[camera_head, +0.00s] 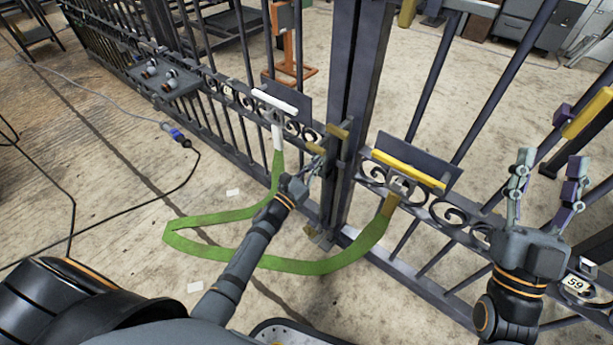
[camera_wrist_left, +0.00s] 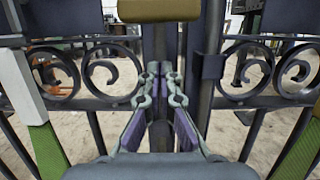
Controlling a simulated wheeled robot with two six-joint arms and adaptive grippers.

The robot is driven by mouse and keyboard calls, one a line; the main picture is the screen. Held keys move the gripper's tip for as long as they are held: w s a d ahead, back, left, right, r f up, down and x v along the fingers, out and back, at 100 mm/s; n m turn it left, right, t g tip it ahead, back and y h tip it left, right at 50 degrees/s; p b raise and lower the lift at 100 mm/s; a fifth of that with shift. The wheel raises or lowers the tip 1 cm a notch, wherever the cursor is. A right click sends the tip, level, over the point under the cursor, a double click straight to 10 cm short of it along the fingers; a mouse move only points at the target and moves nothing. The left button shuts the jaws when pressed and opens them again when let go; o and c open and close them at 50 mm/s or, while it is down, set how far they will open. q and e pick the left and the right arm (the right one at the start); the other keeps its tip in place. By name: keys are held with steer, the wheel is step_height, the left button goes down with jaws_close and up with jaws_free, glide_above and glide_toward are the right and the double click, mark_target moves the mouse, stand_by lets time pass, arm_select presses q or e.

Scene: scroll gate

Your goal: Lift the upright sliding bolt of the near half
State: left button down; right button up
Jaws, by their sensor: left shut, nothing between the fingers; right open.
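The wrought-iron gate has dark upright bars and scrollwork. A dark upright rod (camera_head: 327,195) runs down at the meeting edge, beside a thick post (camera_head: 357,100); I take it for the sliding bolt. A brass-coloured block (camera_head: 338,131) sits at its top and also shows in the left wrist view (camera_wrist_left: 158,10). My left gripper (camera_head: 316,166) is shut and empty, just left of the rod and below the block. In the left wrist view its fingertips (camera_wrist_left: 160,86) are together before dark upright metal; contact cannot be told. My right gripper (camera_head: 546,178) is open and empty at the right.
A green strap (camera_head: 310,266) hangs in a loop from a white handle (camera_head: 275,103) to a yellow handle (camera_head: 409,169). A small shelf with fittings (camera_head: 165,83) is on the gate at left. A blue cable plug (camera_head: 177,135) lies on the floor.

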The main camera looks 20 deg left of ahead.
mark_target(318, 144)
arm_select(q)
steer(key=r+p, duration=0.1)
steer(key=r, duration=0.2)
steer(key=shift+s+r, duration=0.15)
steer(key=shift+s, duration=0.05)
steer(key=shift+r, duration=0.15)
arm_select(e)
steer(key=w+f+m+g+h, duration=0.1)
steer(key=w+f+g, duration=0.3)
steer(key=f, duration=0.6)
steer(key=shift+w+d+f+g+h, duration=0.15)
steer(key=shift+w+f+g+h, duration=0.2)
steer(key=shift+g, duration=0.35)
steer(key=shift+f, duration=0.1)
